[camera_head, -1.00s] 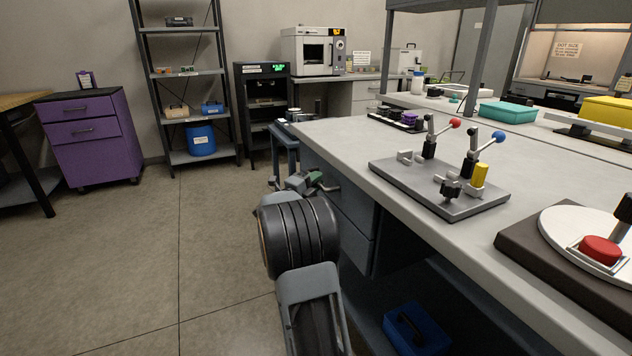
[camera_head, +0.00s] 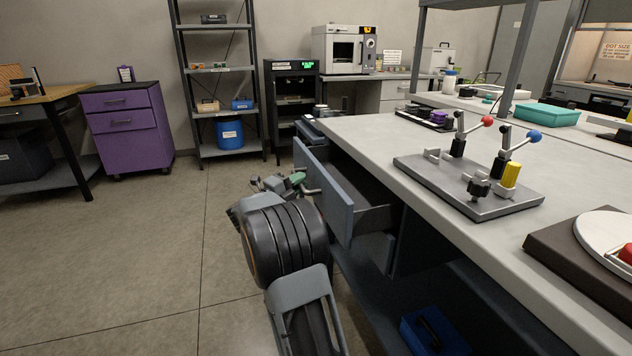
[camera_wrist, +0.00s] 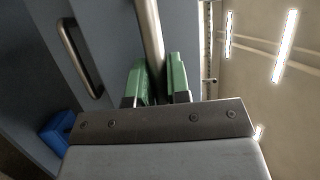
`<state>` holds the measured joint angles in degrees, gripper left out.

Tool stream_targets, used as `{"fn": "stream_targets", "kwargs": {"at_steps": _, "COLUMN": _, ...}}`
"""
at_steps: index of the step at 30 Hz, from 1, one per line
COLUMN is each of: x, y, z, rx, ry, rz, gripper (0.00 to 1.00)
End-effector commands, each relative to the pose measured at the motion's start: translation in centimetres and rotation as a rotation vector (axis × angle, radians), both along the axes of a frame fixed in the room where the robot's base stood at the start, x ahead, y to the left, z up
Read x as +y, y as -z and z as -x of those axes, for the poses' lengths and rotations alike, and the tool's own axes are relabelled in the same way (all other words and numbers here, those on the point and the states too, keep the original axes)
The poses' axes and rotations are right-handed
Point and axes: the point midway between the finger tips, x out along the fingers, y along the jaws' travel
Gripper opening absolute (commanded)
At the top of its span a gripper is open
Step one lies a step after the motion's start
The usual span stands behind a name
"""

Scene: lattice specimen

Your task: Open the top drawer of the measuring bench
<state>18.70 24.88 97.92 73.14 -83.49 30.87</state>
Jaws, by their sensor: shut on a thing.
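The measuring bench (camera_head: 370,138) has a light grey top and blue-grey drawers. Its top drawer (camera_head: 338,200) stands pulled out from under the bench top, with part of its inside showing. My gripper (camera_head: 298,181) is at the drawer's front, partly hidden behind my own arm. In the wrist view, the green fingers of my gripper (camera_wrist: 161,82) are shut around a metal bar handle (camera_wrist: 150,35). A second bar handle (camera_wrist: 75,58), on the neighbouring drawer front, shows to its left.
A fixture plate with red and blue toggle levers (camera_head: 470,185) sits on the bench. A blue box (camera_head: 435,330) is low under the bench. A purple cabinet (camera_head: 127,140) and shelves stand at the back. The floor (camera_head: 150,260) to the left is clear.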

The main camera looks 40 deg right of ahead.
Motion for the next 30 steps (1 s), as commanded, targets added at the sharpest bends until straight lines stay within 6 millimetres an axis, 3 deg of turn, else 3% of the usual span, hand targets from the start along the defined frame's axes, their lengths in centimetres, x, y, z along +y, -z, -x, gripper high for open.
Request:
{"fn": "stream_targets", "kwargs": {"at_steps": 6, "x": 5.7, "y": 0.1, "z": -2.9, "rx": 0.0, "ry": -0.005, "rz": 0.0, "gripper": 0.0}}
{"fn": "stream_targets", "kwargs": {"at_steps": 15, "x": 12.0, "y": 0.0, "z": -6.1, "rx": 0.001, "ry": -0.006, "rz": -0.001, "gripper": 0.0}}
{"fn": "stream_targets", "kwargs": {"at_steps": 21, "x": 14.7, "y": 0.0, "z": -7.4, "rx": 0.001, "ry": -0.004, "rz": 0.0, "gripper": 0.0}}
{"fn": "stream_targets", "kwargs": {"at_steps": 30, "x": 16.4, "y": 0.0, "z": -8.3, "rx": 0.001, "ry": -0.003, "rz": 0.0, "gripper": 0.0}}
